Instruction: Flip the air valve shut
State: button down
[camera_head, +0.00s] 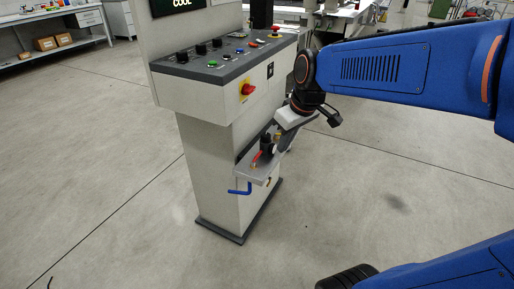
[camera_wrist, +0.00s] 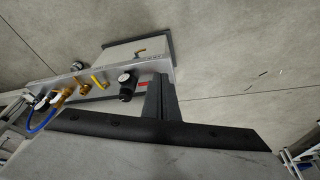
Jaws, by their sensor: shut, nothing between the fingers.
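A red lever (camera_head: 256,159), probably the air valve's handle, stands on a grey bracket (camera_head: 246,172) at the side of the control pedestal, beside a black regulator (camera_head: 266,145). In the wrist view the bracket (camera_wrist: 75,78) carries brass fittings (camera_wrist: 63,96), a yellow lever (camera_wrist: 99,81) and the black regulator (camera_wrist: 127,84). A small red patch (camera_wrist: 144,84) shows beside my fingers; I cannot tell if it is the red lever. My gripper (camera_head: 281,143) is shut and empty, close to the regulator; it also shows in the wrist view (camera_wrist: 158,88). Contact cannot be told.
The pedestal's console (camera_head: 215,75) has several buttons and a red-and-yellow rotary switch (camera_head: 247,89). A blue hose (camera_head: 239,191) hangs below the bracket. Another brass fitting (camera_wrist: 139,52) sits on the pedestal. The floor around the pedestal is clear. A workbench (camera_head: 50,42) stands at the back left.

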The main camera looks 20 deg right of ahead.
aim_at(257, 157)
jog(key=w+a+f+n, duration=0.1)
jog(key=w+f+n, duration=0.1)
jog(key=w, duration=0.7)
jog(key=w+a+f+n+g+y, duration=0.1)
jog(key=w+a+f+n, duration=0.1)
jog(key=w, duration=0.6)
jog(key=shift+w+a+f, duration=0.25)
jog(key=shift+w+f, duration=0.15)
jog(key=shift+f, duration=0.1)
jog(key=x, duration=1)
jog(key=shift+a+f, duration=0.1)
jog(key=shift+f, duration=0.05)
jog(key=shift+s+d+r, duration=0.4)
jog(key=shift+s+d, duration=0.4)
jog(key=shift+d, duration=0.05)
jog(key=shift+s+d+r, duration=0.15)
jog(key=shift+s+d, duration=0.45)
